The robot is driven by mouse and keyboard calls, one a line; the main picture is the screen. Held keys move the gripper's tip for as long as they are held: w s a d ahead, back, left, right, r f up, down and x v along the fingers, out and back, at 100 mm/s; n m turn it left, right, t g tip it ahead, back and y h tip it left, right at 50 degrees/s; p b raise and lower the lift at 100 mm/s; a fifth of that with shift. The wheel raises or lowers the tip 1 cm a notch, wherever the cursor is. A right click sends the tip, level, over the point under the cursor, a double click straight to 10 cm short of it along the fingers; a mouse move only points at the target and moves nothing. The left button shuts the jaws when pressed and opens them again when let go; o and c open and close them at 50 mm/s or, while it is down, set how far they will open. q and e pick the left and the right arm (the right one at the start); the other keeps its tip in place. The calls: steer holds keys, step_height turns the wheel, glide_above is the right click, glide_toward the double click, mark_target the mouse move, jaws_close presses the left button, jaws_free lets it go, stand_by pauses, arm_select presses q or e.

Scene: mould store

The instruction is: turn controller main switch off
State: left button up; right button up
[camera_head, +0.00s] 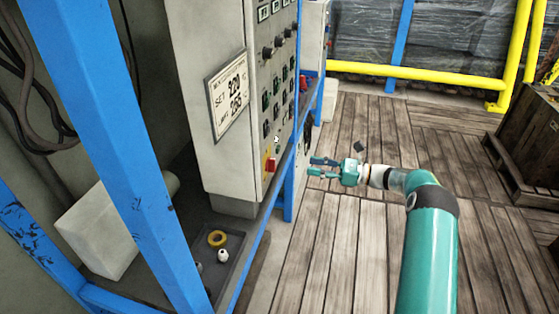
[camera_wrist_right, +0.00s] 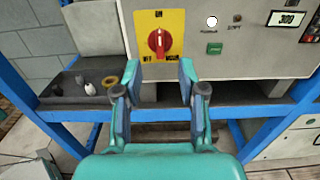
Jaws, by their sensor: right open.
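The controller (camera_head: 225,165) is a pale grey cabinet behind a blue frame in the head view. Its main switch (camera_head: 270,164) is a red knob on a yellow plate, low on the panel. In the right wrist view the red knob (camera_wrist_right: 159,42) appears upright, with a pale mark at its upper part pointing toward the top label. The small lettering is hard to read. My right gripper (camera_head: 312,167) is open and empty, to the right of the switch and apart from it. In the right wrist view its fingers (camera_wrist_right: 160,88) stand below the knob, one to either side. My left gripper is not in view.
The blue frame's rail (camera_head: 256,238) runs along the cabinet front. Wooden floor lies open to the right, with a wooden crate (camera_head: 530,140) and yellow railing (camera_head: 420,71) beyond.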

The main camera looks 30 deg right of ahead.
mark_target(275, 160)
steer(key=x, duration=1.1)
steer(key=shift+w+a+p, duration=0.2)
steer(key=shift+a+p, duration=0.05)
steer(key=shift+p, duration=0.15)
steer(key=shift+c, duration=0.2)
jaws_close()
